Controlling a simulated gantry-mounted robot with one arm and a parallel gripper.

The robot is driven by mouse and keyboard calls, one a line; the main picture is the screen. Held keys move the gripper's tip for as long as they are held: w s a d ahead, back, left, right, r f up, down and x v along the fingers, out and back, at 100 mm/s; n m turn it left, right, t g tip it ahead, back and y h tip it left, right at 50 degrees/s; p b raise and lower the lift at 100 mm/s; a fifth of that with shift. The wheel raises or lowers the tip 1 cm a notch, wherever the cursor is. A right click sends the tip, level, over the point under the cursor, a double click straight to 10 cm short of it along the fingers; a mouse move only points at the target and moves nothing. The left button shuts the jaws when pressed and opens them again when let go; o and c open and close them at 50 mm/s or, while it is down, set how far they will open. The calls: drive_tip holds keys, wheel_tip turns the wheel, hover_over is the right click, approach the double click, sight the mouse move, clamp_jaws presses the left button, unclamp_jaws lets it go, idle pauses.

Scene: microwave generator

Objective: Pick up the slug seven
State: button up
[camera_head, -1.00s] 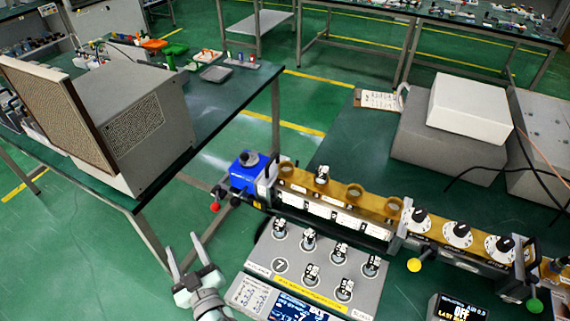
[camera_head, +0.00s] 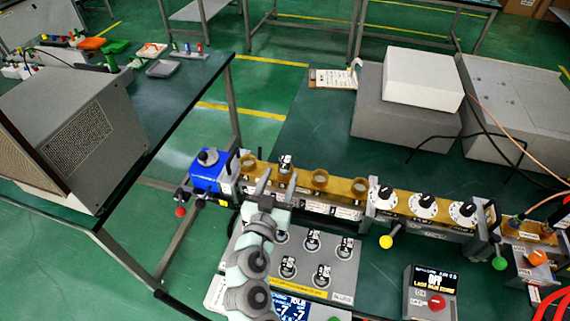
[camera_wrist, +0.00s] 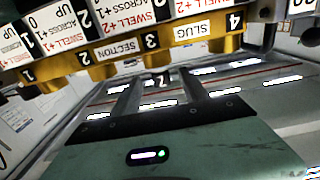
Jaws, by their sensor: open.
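The slug seven, a small dark piece with a white label, stands upright in the second hole from the left of the brass rail in the head view (camera_head: 286,163). My gripper (camera_head: 279,182) is open, in front of and close to the slug in the head view. Its two dark fingers also show in the wrist view (camera_wrist: 160,88), with the label between them, seemingly farther off. I cannot tell the exact gap. The brass rail (camera_head: 338,186) has other open holes.
Below the rail, a grey panel (camera_head: 343,270) holds several similar slugs; my arm hides its left part. Knobs with white dials (camera_head: 424,204) stand on the rail's right. A blue box (camera_head: 208,178) is at its left end. Grey boxes (camera_head: 400,125) stand behind.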

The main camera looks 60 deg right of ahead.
sight(284, 166)
drive_tip(key=d, duration=0.3)
drive_tip(key=w+d, duration=0.1)
drive_tip(key=d, duration=0.1)
drive_tip(key=shift+d+r, duration=0.15)
drive_tip(key=shift+r, duration=0.25)
drive_tip(key=shift+c, duration=0.5)
clamp_jaws()
